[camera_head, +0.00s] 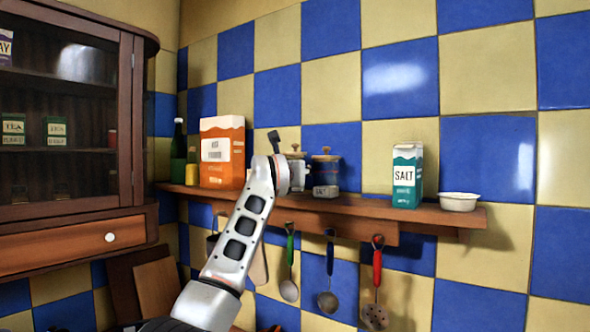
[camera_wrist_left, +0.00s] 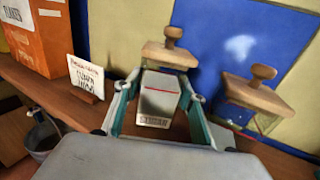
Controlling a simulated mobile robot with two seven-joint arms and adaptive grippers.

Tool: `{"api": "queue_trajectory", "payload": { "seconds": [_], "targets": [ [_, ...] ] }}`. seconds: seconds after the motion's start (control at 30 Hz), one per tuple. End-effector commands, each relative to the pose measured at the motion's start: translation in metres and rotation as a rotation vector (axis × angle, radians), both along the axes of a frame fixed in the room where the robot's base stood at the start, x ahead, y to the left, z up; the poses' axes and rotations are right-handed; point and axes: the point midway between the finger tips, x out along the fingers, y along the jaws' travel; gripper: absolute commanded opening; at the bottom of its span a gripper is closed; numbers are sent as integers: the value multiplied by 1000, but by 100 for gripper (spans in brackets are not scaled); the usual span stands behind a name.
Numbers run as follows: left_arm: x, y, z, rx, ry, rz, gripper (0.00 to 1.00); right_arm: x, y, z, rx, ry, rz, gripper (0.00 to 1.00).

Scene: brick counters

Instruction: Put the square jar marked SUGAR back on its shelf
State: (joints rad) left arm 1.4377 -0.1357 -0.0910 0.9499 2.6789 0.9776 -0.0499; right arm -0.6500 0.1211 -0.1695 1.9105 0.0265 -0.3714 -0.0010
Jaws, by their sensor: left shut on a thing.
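My left gripper (camera_head: 296,174) is at the shelf in the head view, mostly hidden by my own wrist. In the left wrist view the gripper (camera_wrist_left: 157,112) has its two teal fingers on either side of a square jar (camera_wrist_left: 157,98) and is shut on it. The jar has a grey-white body, a wooden lid with a round knob, and a front label too blurred to read surely. Its lid also shows in the head view (camera_head: 294,154). It is over the wooden shelf (camera_head: 360,207); I cannot tell whether its base touches. My right gripper is not in view.
A second wooden-lidded jar (camera_head: 326,176) stands close on the right. Left on the shelf are an orange box (camera_head: 222,153) and a small card (camera_wrist_left: 86,76). A SALT carton (camera_head: 407,177) and white bowl (camera_head: 459,201) stand further right. Utensils hang below, including a red-handled one (camera_head: 377,270).

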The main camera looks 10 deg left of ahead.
Motion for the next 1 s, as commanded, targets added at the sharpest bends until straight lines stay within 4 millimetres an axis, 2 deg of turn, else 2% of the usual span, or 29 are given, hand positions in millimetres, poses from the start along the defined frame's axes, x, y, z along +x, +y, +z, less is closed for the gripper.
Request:
{"api": "queue_trajectory", "payload": {
  "seconds": [0.27,0.93,0.97,1.0],
  "targets": [
    [-1,0,2,1,-4,0,9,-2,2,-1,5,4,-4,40],
    [-1,0,-9,1,-5,0,9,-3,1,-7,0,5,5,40],
    [-1,0,-9,1,-5,0,42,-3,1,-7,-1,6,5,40],
    [-1,0,-8,1,-5,0,53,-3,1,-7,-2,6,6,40]
  ]
}}
